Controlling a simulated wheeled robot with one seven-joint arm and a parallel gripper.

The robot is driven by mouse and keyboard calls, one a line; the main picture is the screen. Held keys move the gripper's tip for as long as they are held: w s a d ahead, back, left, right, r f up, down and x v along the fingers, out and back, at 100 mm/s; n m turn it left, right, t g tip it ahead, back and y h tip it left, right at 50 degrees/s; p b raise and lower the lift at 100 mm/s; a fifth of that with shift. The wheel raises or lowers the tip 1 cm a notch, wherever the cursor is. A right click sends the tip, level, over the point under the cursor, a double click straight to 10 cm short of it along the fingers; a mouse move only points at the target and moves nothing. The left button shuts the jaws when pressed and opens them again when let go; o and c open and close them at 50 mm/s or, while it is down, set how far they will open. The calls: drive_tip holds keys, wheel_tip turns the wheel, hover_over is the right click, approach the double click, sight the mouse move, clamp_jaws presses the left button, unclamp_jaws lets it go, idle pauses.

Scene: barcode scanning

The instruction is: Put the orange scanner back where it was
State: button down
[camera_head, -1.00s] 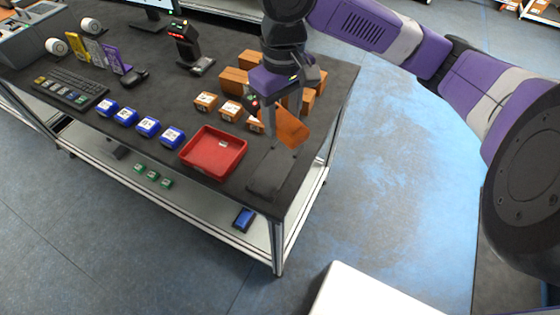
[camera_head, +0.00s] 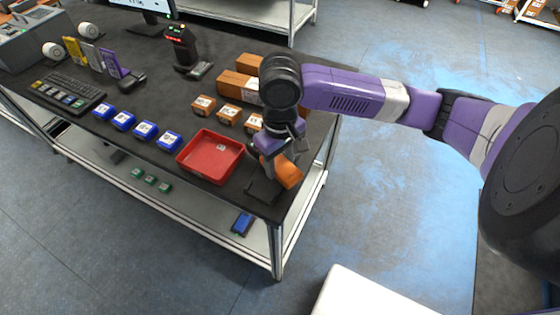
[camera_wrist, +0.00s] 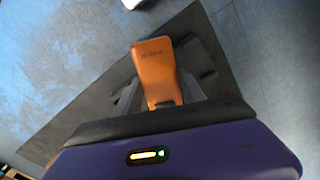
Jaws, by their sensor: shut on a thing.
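The orange scanner (camera_head: 289,173) is held in my gripper (camera_head: 276,176), low over the right front corner of the dark table. My gripper is shut on it. A dark stand (camera_head: 264,190) lies on the table at that corner, just below and left of the scanner. I cannot tell whether the scanner touches the stand. In the wrist view the orange scanner (camera_wrist: 155,68) sits between the fingers (camera_wrist: 160,100), its top toward the far side. Its lower part is hidden by my gripper.
A red tray (camera_head: 211,157) stands close on the left of the stand. Blue boxes (camera_head: 145,131) and small brown boxes (camera_head: 228,114) lie farther back. Larger brown boxes (camera_head: 240,85) are behind my arm. The table's front and right edges are near.

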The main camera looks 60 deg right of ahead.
drive_tip(key=shift+f+b, duration=0.3)
drive_tip(key=shift+f, duration=0.1)
drive_tip(key=shift+f, duration=0.1)
drive_tip(key=c, duration=0.7)
unclamp_jaws()
